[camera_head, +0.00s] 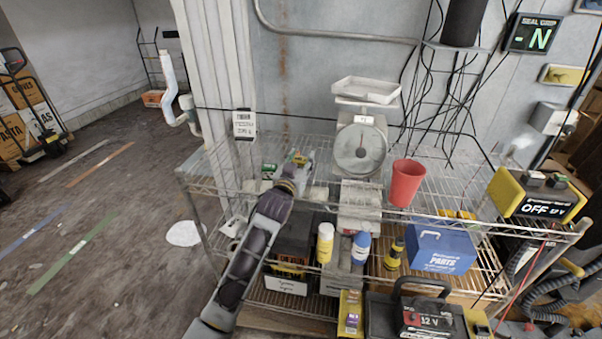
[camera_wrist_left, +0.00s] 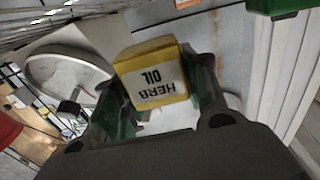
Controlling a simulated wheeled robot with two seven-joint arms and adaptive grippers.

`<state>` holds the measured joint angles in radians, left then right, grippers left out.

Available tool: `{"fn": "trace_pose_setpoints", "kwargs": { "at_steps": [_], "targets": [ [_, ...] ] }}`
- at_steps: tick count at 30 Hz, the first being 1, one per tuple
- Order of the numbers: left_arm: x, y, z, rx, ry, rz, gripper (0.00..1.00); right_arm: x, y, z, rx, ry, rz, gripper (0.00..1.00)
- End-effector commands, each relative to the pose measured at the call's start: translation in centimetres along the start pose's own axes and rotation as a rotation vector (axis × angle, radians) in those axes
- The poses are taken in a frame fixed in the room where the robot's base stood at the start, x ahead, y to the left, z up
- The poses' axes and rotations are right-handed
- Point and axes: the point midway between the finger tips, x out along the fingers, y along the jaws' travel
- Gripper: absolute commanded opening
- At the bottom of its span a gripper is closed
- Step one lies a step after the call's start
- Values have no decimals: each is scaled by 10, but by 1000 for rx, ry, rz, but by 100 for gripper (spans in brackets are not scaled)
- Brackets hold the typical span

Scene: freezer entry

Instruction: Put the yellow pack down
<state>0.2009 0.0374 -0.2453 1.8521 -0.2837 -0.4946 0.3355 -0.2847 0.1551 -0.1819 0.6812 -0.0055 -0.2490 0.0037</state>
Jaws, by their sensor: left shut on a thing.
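The yellow pack (camera_wrist_left: 146,52) has a pale label reading "HERB OIL", upside down in the left wrist view. It is between the green-padded fingers of my left gripper (camera_wrist_left: 158,90), which is shut on it. In the head view my left gripper (camera_head: 300,162) is over the left part of the wire rack's top shelf (camera_head: 240,160), left of the scale. Only a small yellow bit of the pack (camera_head: 296,157) shows there. I cannot tell whether the pack touches the shelf. My right gripper is not in view.
A dial scale (camera_head: 360,150) with a white tray stands right of my gripper, and a red cup (camera_head: 406,182) stands further right. A small green thing (camera_head: 269,169) is just left of the gripper. A yellow-and-black box (camera_head: 537,195) sits at the right end.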

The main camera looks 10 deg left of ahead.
Motion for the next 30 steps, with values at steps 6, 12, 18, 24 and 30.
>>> {"fn": "trace_pose_setpoints", "kwargs": {
  "at_steps": [6,12,18,24,30],
  "targets": [
    [0,0,25,-1,-4,0,18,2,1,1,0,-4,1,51],
    [0,0,40,-2,-2,0,18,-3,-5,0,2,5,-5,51],
    [0,0,43,0,-1,0,18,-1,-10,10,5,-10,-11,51],
    [0,0,44,0,-1,0,18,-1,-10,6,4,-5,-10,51],
    [0,0,47,0,-2,0,50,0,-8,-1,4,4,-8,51]
  ]
}}
